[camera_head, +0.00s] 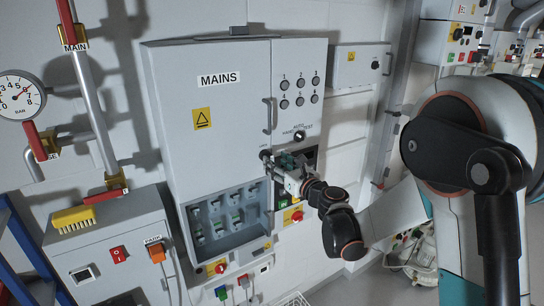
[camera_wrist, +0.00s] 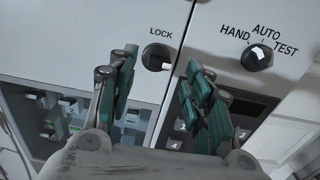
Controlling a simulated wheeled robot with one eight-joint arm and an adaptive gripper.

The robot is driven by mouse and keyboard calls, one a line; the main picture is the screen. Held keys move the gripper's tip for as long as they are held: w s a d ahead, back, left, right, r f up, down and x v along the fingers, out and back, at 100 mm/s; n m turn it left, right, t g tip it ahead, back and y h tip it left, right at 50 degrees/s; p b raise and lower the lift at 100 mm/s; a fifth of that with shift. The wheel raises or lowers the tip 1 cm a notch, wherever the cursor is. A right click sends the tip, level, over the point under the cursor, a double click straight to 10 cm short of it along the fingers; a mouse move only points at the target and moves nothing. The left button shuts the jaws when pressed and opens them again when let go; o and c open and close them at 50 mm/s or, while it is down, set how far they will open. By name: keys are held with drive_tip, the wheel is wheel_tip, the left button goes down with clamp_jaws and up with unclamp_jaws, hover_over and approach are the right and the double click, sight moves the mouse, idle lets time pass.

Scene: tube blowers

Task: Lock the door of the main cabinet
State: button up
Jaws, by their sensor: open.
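The main cabinet is grey and labelled MAINS, with a door (camera_head: 225,125) that looks shut and carries a yellow warning triangle. A vertical handle (camera_head: 267,116) is on the door's right edge. A round black knob marked LOCK (camera_wrist: 157,57) sits below the handle; it also shows in the head view (camera_head: 265,155), with a light bar across its face. My gripper (camera_wrist: 161,66) is open and empty, pointing at the panel. In the wrist view its fingertips lie to the left and right of the lock knob. I cannot tell whether they touch it.
A HAND/AUTO/TEST selector (camera_wrist: 257,57) is just right of the lock knob. Below is an open bay (camera_head: 228,222) of small switches. A keypad panel (camera_wrist: 180,125) is partly hidden behind my right finger. A red-and-yellow switch (camera_head: 296,217) sits below my gripper.

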drive_tip(key=shift+p+x, duration=0.3)
drive_tip(key=shift+x, duration=1.55)
drive_tip(key=c, duration=1.1)
